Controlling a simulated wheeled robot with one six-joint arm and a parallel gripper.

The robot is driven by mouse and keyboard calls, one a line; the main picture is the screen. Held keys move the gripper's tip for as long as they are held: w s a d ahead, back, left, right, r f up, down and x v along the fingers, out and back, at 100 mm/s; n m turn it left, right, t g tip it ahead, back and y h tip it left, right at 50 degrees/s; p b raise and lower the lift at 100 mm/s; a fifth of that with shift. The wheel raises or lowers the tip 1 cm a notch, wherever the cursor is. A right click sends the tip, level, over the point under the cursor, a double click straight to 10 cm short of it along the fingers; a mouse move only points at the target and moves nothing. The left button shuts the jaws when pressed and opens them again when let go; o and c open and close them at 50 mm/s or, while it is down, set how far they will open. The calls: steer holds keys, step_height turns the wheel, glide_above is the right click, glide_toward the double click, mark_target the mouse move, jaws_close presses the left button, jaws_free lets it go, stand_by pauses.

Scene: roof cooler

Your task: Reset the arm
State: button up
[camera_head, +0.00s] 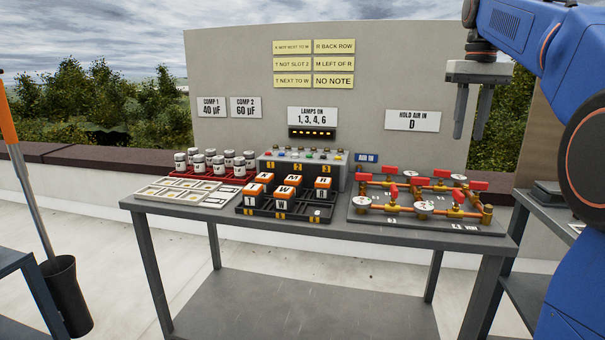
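My gripper (472,112) hangs at the upper right with its two fingers pointing down. The fingers stand apart with a narrow gap, and nothing shows between them. It is in the air above the right part of the grey table (330,234), in front of the sign wall. My blue arm fills the right edge of the view, bent, with its upper part cut off by the frame.
The table carries silver cans (197,160), a tray of orange-topped blocks (275,213), a lamp box (300,165) and brass pipes with red valve handles (423,207). A panel with signs (330,70) stands behind. Other tables stand at both sides.

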steer(key=s+a+f+t, duration=0.1)
steer(key=s+a+f, duration=0.3)
steer(key=s+f, duration=0.5)
steer(key=s+a+f+n+t, duration=0.1)
steer(key=s+a+f, duration=0.4)
steer(key=s+f, duration=0.5)
steer(key=s+a+f+t, duration=0.2)
steer(key=s+a+f, duration=0.2)
steer(key=s+f, duration=0.5)
step_height(320, 180, down, 8)
steer(key=shift+s+a+n, duration=0.15)
steer(key=shift+a+n, duration=0.15)
steer(key=shift+n, duration=0.1)
